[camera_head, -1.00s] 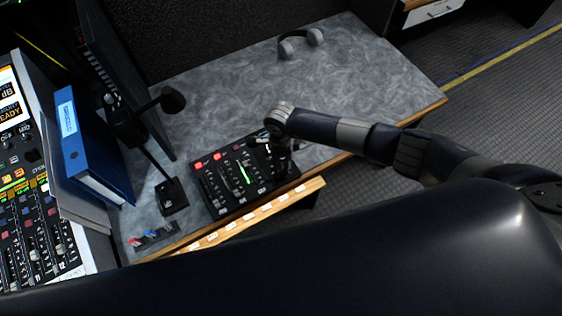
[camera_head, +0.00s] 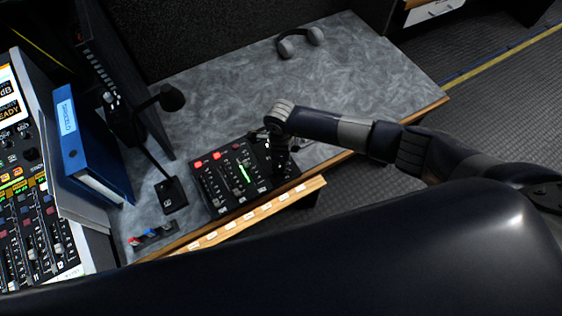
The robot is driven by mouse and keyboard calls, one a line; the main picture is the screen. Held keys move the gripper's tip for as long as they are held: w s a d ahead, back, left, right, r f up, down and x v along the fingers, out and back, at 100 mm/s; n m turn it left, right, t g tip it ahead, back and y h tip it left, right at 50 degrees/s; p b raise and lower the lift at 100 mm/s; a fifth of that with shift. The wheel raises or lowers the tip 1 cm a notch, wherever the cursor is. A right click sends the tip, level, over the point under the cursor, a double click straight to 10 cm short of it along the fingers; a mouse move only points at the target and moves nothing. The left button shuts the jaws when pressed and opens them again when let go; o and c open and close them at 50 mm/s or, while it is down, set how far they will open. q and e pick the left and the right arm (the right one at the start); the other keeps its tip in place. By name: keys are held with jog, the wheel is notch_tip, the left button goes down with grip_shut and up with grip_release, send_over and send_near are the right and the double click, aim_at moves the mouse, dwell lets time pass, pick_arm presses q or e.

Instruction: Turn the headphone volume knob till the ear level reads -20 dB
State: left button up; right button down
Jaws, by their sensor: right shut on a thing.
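A black mixer panel (camera_head: 233,180) with two red lit buttons, sliders and a green level bar lies on the grey desk near its front edge. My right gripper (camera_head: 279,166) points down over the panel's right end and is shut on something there. The headphone volume knob is hidden by the gripper, and the ear level reading is too small to make out. My left gripper is out of view. Grey headphones (camera_head: 300,42) lie at the back of the desk, apart from the arm.
A microphone on a stand (camera_head: 170,193) stands left of the panel. A blue binder (camera_head: 88,145) and a larger mixing console (camera_head: 35,230) are farther left. A wooden labelled strip (camera_head: 255,212) runs along the front. The desk's back right (camera_head: 365,75) is clear.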

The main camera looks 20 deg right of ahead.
aim_at(281, 165)
jog(key=shift+m+b, duration=0.35)
jog(key=shift+m, duration=1.45)
jog(key=c, duration=1.4)
grip_release()
jog(key=shift+r, duration=0.2)
notch_tip(281, 165, up, 12)
jog(key=shift+f, duration=0.15)
